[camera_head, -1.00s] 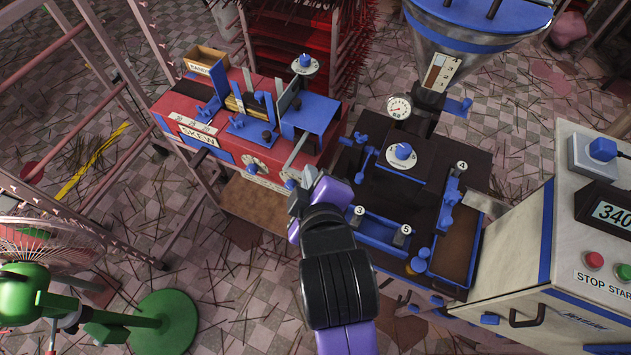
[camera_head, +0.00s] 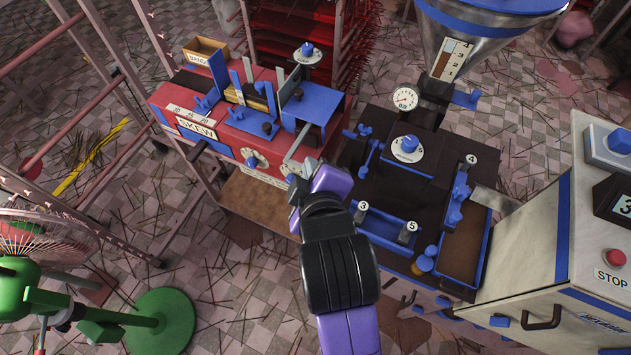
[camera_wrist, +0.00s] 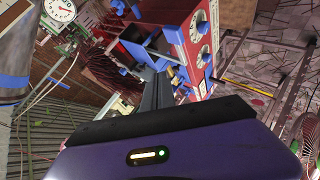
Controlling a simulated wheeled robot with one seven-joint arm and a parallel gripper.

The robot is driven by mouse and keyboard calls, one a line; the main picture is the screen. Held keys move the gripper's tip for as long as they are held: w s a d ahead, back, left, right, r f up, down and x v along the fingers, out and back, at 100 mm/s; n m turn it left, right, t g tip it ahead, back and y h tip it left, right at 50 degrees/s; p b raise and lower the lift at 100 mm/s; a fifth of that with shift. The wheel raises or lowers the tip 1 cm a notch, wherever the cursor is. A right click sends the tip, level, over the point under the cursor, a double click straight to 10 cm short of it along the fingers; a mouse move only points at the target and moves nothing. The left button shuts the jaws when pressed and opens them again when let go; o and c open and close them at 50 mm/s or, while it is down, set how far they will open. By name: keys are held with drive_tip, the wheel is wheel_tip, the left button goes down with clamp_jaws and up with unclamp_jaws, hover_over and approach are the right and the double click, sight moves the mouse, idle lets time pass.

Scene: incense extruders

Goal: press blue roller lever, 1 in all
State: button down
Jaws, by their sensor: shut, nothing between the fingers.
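Blue levers show in the head view on two machines, and no label marks one as the roller lever. A blue lever (camera_head: 371,156) stands at the left of the dark machine (camera_head: 440,150). Blue levers (camera_head: 206,101) also sit on top of the red machine (camera_head: 222,122). My gripper (camera_head: 296,182) is shut and empty, in front of the red machine's right end, left of the dark machine. In the wrist view my gripper's closed dark fingers (camera_wrist: 156,85) point toward the red machine (camera_wrist: 188,32) and its dials. Contact cannot be told.
A pale control cabinet (camera_head: 555,265) stands at the right, beside a blue-edged tray (camera_head: 462,245). A metal hopper (camera_head: 470,45) rises above the dark machine. A green fan (camera_head: 40,295) and pink rack (camera_head: 100,60) stand left. Sticks litter the tiled floor.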

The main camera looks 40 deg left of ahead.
drive_tip(key=shift+w+a+f+b, duration=0.1)
drive_tip(key=shift+w+f+b, duration=0.15)
drive_tip(key=shift+f+b, duration=0.45)
drive_tip(key=shift+w+f+b, duration=0.2)
drive_tip(key=shift+f+b, duration=0.15)
drive_tip(key=shift+f, duration=0.6)
drive_tip(key=shift+w+a+f+b, duration=0.1)
drive_tip(key=shift+w+f+b, duration=0.15)
drive_tip(key=shift+f+b, duration=0.45)
drive_tip(key=shift+f, duration=0.2)
drive_tip(key=shift+w+f, duration=0.1)
drive_tip(key=shift+f, duration=0.25)
drive_tip(key=shift+w+f+b, duration=0.2)
drive_tip(key=shift+f+b, duration=0.1)
drive_tip(key=shift+f, duration=0.25)
drive_tip(key=shift+w+f+b, duration=0.15)
drive_tip(key=shift+f+b, duration=0.1)
drive_tip(key=shift+f, duration=0.3)
idle(1.2)
drive_tip(key=shift+r, duration=0.15)
idle(0.5)
drive_tip(key=shift+s+r+p, duration=0.25)
drive_tip(key=shift+r+p, duration=0.45)
drive_tip(key=shift+p, duration=0.15)
drive_tip(key=shift+s+r+p, duration=0.2)
drive_tip(key=shift+r+p, duration=0.45)
drive_tip(key=shift+p, duration=0.2)
